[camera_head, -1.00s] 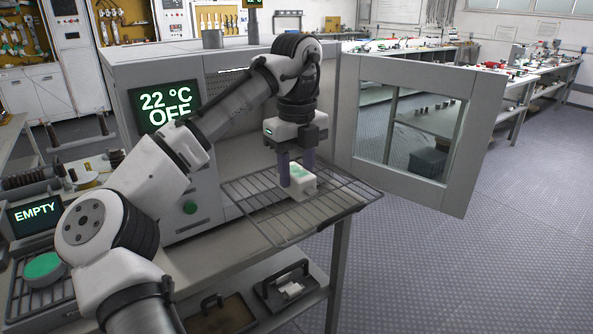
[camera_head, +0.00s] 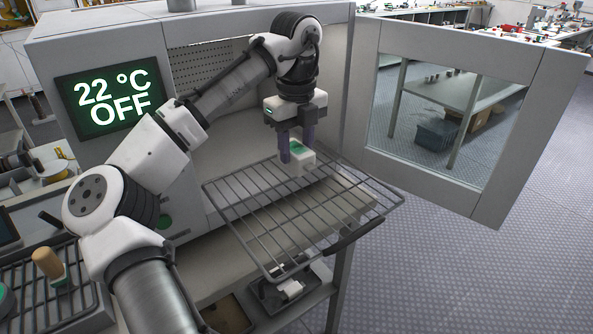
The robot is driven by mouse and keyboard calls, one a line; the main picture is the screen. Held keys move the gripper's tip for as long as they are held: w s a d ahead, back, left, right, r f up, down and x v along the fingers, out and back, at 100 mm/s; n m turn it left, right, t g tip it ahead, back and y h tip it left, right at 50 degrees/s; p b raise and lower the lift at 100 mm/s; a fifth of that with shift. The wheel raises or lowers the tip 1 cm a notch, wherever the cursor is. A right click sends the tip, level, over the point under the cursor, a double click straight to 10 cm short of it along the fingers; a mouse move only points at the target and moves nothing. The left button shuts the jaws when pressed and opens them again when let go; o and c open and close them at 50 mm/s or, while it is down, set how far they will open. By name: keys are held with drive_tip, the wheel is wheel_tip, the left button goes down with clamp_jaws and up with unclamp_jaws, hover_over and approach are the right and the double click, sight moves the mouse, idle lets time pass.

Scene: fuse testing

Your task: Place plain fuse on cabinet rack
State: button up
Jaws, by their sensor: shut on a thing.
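The plain fuse (camera_head: 301,165) is a small white block with a green top. My gripper (camera_head: 297,152) points down with its dark fingers shut on the block. The block is at the back part of the wire cabinet rack (camera_head: 262,238), which sticks out from the open front of the grey cabinet (camera_head: 236,28). I cannot tell whether the block touches the bars or hangs just above them. The front part of the rack is bare.
The cabinet door (camera_head: 515,105) with its window stands open on the right. A display (camera_head: 115,98) reads 22 °C OFF. A lower shelf under the rack holds a tray with a white piece (camera_head: 291,288). A tan-handled object (camera_head: 48,263) stands on another grid at lower left.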

sight(296, 168)
drive_tip(key=shift+f, duration=2.7)
drive_tip(key=o, duration=1.2)
drive_tip(key=shift+f, duration=0.1)
wheel_tip(296, 168, up, 12)
drive_tip(key=shift+r+p, duration=0.1)
drive_tip(key=shift+p, duration=0.25)
